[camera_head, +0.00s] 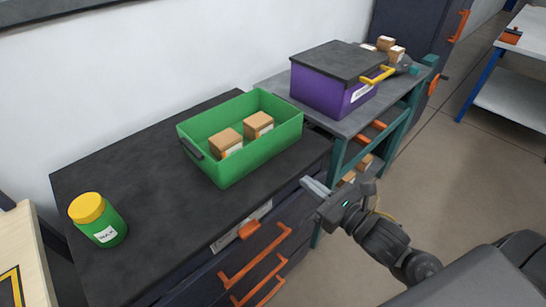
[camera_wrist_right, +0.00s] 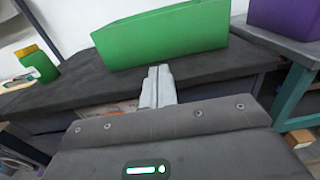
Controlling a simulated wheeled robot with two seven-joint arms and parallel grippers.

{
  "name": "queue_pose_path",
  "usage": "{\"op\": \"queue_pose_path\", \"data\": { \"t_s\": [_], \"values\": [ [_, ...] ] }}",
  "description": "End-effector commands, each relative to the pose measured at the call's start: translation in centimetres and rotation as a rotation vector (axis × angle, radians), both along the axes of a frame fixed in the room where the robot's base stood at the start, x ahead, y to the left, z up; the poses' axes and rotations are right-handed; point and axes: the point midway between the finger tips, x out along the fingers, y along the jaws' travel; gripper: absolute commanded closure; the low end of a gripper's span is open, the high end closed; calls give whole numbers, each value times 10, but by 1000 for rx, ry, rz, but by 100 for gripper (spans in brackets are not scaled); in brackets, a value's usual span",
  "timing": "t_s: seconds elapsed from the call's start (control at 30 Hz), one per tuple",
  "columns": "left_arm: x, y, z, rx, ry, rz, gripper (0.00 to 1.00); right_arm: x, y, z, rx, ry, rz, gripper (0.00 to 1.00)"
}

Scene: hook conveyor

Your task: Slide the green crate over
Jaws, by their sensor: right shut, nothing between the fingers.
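The green crate (camera_head: 246,160) stands on the black top of a drawer cabinet in the head view, with two small cardboard boxes (camera_head: 259,124) inside. It has a dark handle on its left end. My right gripper (camera_head: 312,187) is in front of the cabinet's front edge, apart from the crate and to its lower right. Its fingers are shut with nothing between them. In the right wrist view the shut fingers (camera_wrist_right: 158,74) point toward the crate's long front wall (camera_wrist_right: 165,36). My left gripper is not in view.
A green jar with a yellow lid (camera_head: 98,220) stands left on the black top (camera_head: 175,215). A purple box with a dark lid (camera_head: 325,88) stands on the adjoining grey shelf unit at right. Orange drawer handles (camera_head: 258,262) stick out below. The black top between jar and crate is clear.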

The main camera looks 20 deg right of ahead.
Motion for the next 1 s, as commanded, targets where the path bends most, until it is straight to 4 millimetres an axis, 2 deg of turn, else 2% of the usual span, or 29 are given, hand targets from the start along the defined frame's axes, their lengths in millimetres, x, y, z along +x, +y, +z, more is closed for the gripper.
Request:
{"op": "queue_pose_path", "data": {
  "t_s": [0.1,0.2,0.43,0.6,0.8,1.0],
  "values": [
    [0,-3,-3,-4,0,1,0,17,6,0,2,-5,0,100],
    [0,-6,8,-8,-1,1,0,37,13,5,5,-2,-1,100],
    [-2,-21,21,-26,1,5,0,82,30,4,4,0,-1,100],
    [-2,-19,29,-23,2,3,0,106,40,3,3,0,0,100],
    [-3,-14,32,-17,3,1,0,120,45,1,4,0,0,100],
    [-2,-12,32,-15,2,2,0,123,46,0,3,1,0,100]
  ]
}}
